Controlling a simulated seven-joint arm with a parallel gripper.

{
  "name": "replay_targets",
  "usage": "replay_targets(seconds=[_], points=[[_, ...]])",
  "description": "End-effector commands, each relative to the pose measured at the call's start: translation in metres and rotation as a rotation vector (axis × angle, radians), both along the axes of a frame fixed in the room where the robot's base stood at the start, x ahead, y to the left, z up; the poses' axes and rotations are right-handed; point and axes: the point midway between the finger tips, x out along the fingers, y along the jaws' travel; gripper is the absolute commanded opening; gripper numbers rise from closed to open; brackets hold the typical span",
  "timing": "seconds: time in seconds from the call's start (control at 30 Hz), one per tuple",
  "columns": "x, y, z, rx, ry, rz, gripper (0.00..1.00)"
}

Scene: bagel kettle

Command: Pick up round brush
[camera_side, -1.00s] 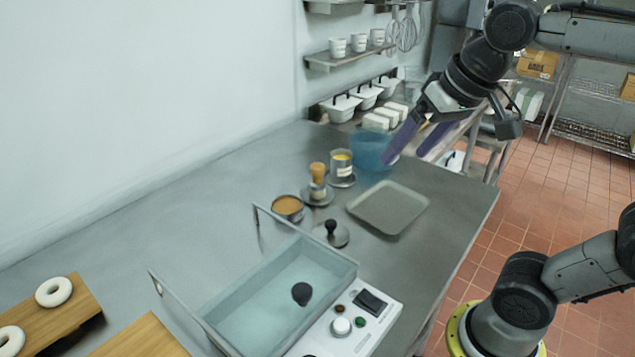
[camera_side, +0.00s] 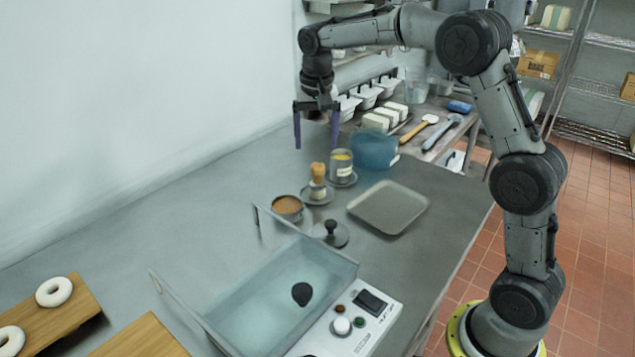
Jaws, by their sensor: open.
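What looks like the round brush (camera_side: 318,173), with a tan wooden top, stands upright in a small holder on a round grey saucer (camera_side: 309,200) near the middle of the steel counter. My gripper (camera_side: 316,143) points down with its two purple fingers spread apart and nothing between them. In the picture its fingertips are just above the brush's top and do not touch it. The brush's lower part is hidden in its holder.
A brown-filled bowl (camera_side: 288,207), a black-knobbed lid (camera_side: 331,232), a grey tray (camera_side: 400,195) and a water-filled kettle (camera_side: 280,285) are nearer.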

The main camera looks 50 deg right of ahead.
Motion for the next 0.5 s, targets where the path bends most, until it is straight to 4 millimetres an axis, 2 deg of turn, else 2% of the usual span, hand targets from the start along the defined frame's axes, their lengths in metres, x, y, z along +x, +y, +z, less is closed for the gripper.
replay_targets(seconds=[0.1,0.3,0.5], points=[[0.001,-0.002,-0.024,0.001,0.005,0.001,0.85],[0.005,-0.006,-0.057,0.000,0.003,0.001,0.85],[0.006,-0.008,-0.070,0.001,0.001,0.000,0.85]])
